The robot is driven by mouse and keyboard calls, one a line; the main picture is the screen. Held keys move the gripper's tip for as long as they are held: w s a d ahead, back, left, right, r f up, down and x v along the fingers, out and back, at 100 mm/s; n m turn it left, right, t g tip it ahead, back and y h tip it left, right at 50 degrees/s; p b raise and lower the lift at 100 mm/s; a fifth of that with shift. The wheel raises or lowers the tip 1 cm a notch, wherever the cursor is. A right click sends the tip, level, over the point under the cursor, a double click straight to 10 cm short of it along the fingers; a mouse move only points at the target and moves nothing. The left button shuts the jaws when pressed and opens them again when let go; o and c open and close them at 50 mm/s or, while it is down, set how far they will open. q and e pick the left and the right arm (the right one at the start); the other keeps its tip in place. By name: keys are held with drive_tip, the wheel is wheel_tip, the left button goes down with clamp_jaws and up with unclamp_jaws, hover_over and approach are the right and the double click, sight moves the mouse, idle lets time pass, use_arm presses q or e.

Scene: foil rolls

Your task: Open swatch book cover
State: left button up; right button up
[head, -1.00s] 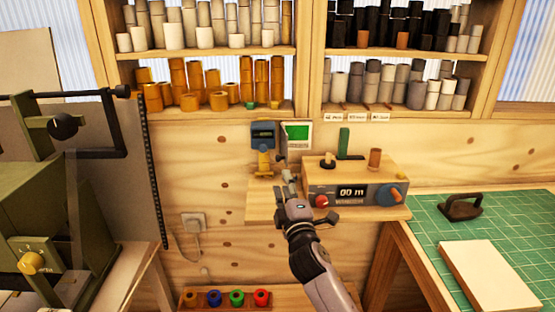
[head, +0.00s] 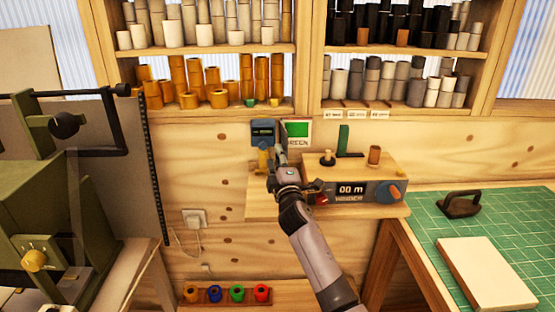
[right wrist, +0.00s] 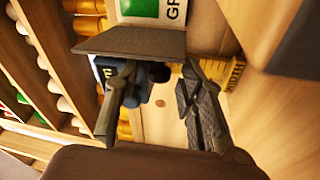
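The swatch book (head: 298,132) stands against the wood wall, showing a green swatch with "GREEN" printed below it. In the right wrist view its green page (right wrist: 140,8) is at the top. A dark grey panel, apparently its cover (right wrist: 130,41), sticks out in front of the page, seen at a slant. My right gripper (head: 281,152) is just below and left of the book. In the right wrist view its fingers (right wrist: 160,72) are apart, with the panel's lower edge by the left fingertip; I cannot tell whether they touch. My left gripper is not in view.
A blue-grey device (head: 262,130) on a yellow stand is close left of the gripper. A meter box (head: 350,185) reading "00 m" sits on the small shelf to the right. Shelves of rolls are above; a green cutting mat (head: 520,225) lies at right.

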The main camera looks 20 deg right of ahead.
clamp_jaws()
idle(0.3)
drive_tip(key=shift+f, duration=0.15)
idle(0.3)
